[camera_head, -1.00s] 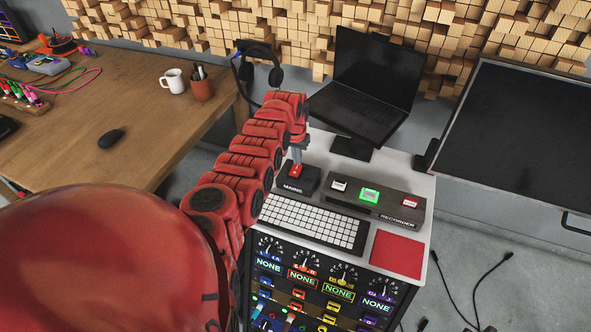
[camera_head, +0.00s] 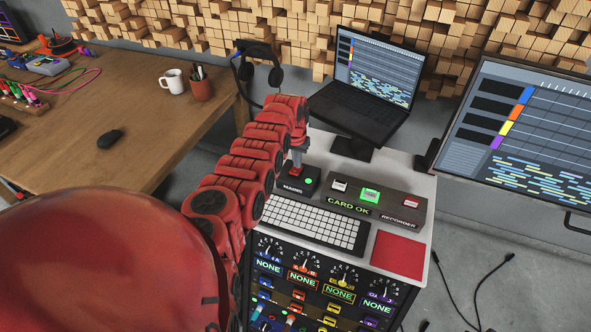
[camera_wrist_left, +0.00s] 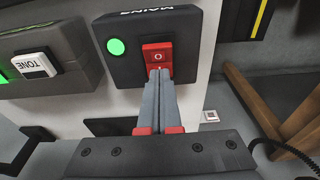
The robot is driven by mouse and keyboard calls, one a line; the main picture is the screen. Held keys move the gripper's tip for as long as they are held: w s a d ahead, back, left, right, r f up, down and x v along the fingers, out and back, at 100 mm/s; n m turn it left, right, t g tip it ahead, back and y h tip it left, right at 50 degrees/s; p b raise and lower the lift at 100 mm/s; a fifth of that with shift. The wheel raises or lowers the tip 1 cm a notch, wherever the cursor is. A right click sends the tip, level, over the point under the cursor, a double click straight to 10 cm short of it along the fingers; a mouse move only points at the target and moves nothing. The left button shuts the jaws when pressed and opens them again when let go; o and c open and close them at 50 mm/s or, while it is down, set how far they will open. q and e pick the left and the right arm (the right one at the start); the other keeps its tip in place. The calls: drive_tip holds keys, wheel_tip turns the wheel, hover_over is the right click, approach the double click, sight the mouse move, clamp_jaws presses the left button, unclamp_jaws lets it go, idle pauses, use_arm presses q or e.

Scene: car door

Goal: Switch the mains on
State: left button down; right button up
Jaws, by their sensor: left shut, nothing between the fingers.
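The mains box (camera_head: 299,182) is a small black box on the white console top, with a green light lit beside its red switch. In the left wrist view the mains box (camera_wrist_left: 184,27) fills the top, with the red rocker switch (camera_wrist_left: 158,56) and the lit green light (camera_wrist_left: 116,47). My left gripper (camera_head: 297,166) is shut and empty. In the left wrist view its fingertips (camera_wrist_left: 160,74) are at the lower part of the red switch, apparently touching it. The right gripper is in neither view.
The recorder box (camera_head: 376,203) shows "CARD OK" beside the keyboard (camera_head: 315,223). A laptop (camera_head: 370,85) and a large monitor (camera_head: 522,150) show lit track displays. A wooden desk (camera_head: 70,150) with a mug (camera_head: 174,81) is at left.

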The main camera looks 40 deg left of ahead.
use_arm(q)
drive_tip(key=shift+r+p, duration=2.15)
drive_tip(key=shift+r, duration=0.4)
wheel_tip(320, 180, up, 2)
drive_tip(key=shift+r+p, duration=0.1)
drive_tip(key=shift+p, duration=0.6)
drive_tip(key=shift+s, duration=0.1)
